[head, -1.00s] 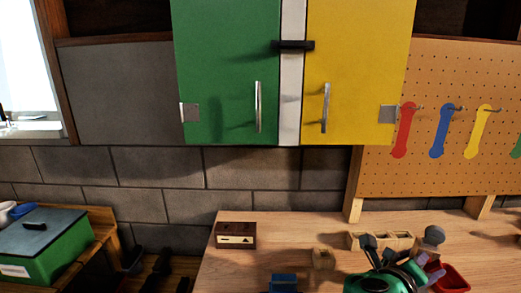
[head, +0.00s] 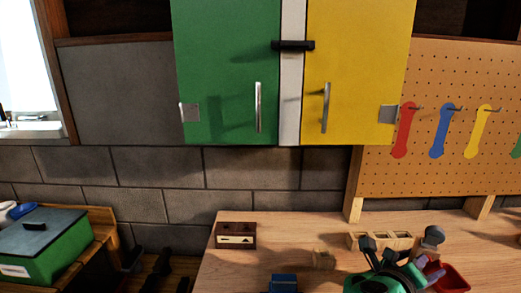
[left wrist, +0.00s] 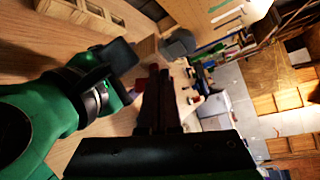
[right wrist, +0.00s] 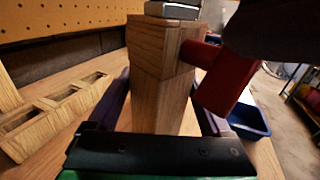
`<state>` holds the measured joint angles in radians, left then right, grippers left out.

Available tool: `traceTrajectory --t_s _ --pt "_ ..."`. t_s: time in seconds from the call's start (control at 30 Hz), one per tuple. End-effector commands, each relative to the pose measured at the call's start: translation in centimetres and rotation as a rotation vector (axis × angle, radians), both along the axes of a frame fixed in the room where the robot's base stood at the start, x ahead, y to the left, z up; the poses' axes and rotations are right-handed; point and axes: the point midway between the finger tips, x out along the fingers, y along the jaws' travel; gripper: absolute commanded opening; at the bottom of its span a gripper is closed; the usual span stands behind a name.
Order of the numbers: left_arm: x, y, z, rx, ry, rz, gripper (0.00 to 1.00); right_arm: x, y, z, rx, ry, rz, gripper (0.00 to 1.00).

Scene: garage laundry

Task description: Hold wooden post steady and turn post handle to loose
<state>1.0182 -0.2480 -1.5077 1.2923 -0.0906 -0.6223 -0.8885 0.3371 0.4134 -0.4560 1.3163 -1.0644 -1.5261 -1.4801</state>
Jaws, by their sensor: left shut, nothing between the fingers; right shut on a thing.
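The wooden post (right wrist: 160,85) stands upright in the right wrist view, with a grey metal cap on top. A red handle (right wrist: 222,80) sticks out from its right side. My right gripper (right wrist: 160,115) is shut on the post, with one purple finger on each side. In the head view the grey cap (head: 433,237) shows beyond my arm; most of the post is hidden. My left gripper (left wrist: 160,75) is shut and empty, close to the post; in the head view it is partly hidden (head: 418,266). I cannot tell whether it touches the handle.
A wooden compartment block (head: 382,240) stands behind on the bench. A small wooden block (head: 323,260), a blue block (head: 283,283) and a brown box (head: 236,236) are to the left. A red tray (head: 452,278) is at the right; a dark blue tray (right wrist: 248,120) shows beside the post.

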Motion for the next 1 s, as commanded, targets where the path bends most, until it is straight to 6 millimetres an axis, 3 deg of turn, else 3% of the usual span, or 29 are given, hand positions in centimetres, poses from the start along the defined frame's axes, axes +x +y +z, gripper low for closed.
traceTrajectory --t_s 1.0 --pt "0.5 1.0 -2.2 -0.001 0.001 0.0 0.0 0.0 0.0 0.0 0.0 0.001 0.0 0.07"
